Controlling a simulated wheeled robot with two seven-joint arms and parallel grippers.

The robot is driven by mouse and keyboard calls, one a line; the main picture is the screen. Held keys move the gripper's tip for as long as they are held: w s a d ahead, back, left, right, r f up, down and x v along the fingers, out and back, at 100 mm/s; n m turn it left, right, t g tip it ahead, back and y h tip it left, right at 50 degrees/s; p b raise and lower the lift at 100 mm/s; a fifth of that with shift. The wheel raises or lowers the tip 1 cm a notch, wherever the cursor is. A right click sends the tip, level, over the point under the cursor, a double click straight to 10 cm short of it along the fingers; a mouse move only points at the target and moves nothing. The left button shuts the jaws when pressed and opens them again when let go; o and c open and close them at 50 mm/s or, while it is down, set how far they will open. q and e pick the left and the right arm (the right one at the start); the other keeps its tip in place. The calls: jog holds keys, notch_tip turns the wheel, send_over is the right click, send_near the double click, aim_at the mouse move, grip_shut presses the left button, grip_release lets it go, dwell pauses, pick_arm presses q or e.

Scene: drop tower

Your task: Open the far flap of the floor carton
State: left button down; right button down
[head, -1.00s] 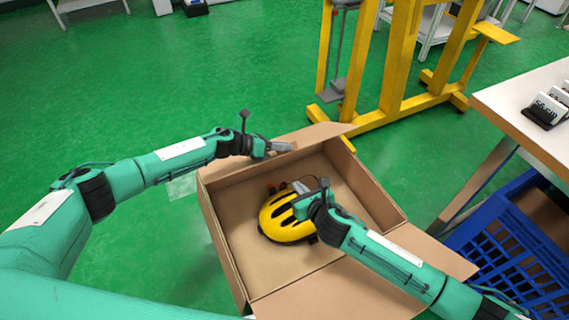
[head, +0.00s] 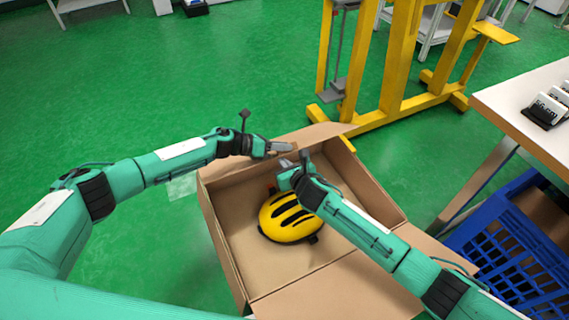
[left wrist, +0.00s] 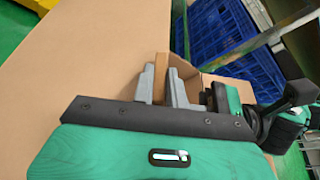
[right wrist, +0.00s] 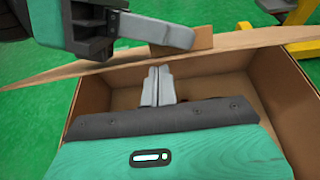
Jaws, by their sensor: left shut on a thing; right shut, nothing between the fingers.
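The open floor carton (head: 225,240) stands on the green floor. Its far flap (head: 320,132) runs along the far rim, rising and leaning outward. My left gripper (head: 282,147) is shut on a small brown tab at that flap; the tab shows between the fingers in the left wrist view (left wrist: 160,84) and beside the fingers in the right wrist view (right wrist: 198,42). My right gripper (head: 284,167) is shut and empty over the carton, just inside the far rim, close to the left fingers and apart from the flap as far as I can tell.
A yellow helmet (head: 290,219) lies in the carton. The near flap (head: 340,293) is folded outward. A yellow frame (head: 400,60) stands behind, close to the far flap's right end. A table (head: 520,90) and blue crate (head: 510,245) are at right. Floor at left is clear.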

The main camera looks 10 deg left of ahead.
pick_arm(q)
jog(key=shift+w+a, duration=0.15)
jog(key=shift+a, duration=0.05)
